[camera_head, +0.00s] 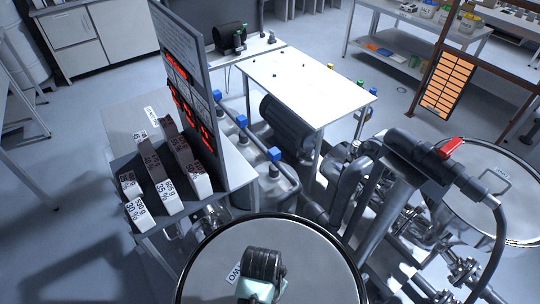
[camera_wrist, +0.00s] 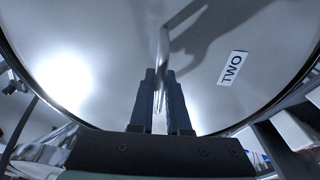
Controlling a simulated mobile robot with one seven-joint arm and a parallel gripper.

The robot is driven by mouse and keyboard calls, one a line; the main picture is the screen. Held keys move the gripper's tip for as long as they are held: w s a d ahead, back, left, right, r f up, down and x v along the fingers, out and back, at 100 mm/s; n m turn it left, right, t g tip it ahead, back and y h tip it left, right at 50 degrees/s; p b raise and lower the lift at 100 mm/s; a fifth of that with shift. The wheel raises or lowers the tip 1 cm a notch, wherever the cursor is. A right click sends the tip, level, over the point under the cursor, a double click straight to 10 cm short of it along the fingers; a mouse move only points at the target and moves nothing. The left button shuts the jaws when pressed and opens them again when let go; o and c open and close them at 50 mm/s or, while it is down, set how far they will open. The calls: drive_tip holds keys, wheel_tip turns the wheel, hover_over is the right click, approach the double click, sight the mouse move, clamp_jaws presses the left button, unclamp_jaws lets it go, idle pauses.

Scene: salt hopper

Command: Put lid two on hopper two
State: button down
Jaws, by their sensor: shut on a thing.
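Lid two (camera_head: 318,262) is a large round grey metal disc with a dark rim, at the bottom middle of the head view. Its white "TWO" label is partly covered by my gripper (camera_head: 262,272). In the wrist view, lid two (camera_wrist: 270,35) fills most of the picture and its "TWO" label is clear. My gripper (camera_wrist: 160,85) is shut on the lid's thin metal handle (camera_wrist: 178,22), which runs between the two dark fingers. What lies under the lid is hidden, so I cannot tell whether it touches a hopper. I cannot make out hopper two.
A round metal vessel (camera_head: 465,218) with a handled lid stands at right, beside dark pipes (camera_head: 380,190). A white table (camera_head: 300,82) is behind. A side table carries labelled blocks (camera_head: 168,190) and a board with red displays (camera_head: 185,75). Open floor lies at left.

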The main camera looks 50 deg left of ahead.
drive_tip(key=shift+w+f+b, duration=0.1)
drive_tip(key=shift+f+b, duration=0.2)
drive_tip(key=shift+f, duration=0.3)
idle(0.5)
drive_tip(key=c, duration=0.8)
unclamp_jaws()
drive_tip(key=shift+f, duration=0.15)
wheel_tip(320, 180, up, 13)
drive_tip(key=s+b, duration=0.1)
drive_tip(key=shift+s+d, duration=0.25)
drive_tip(key=shift+s, duration=0.1)
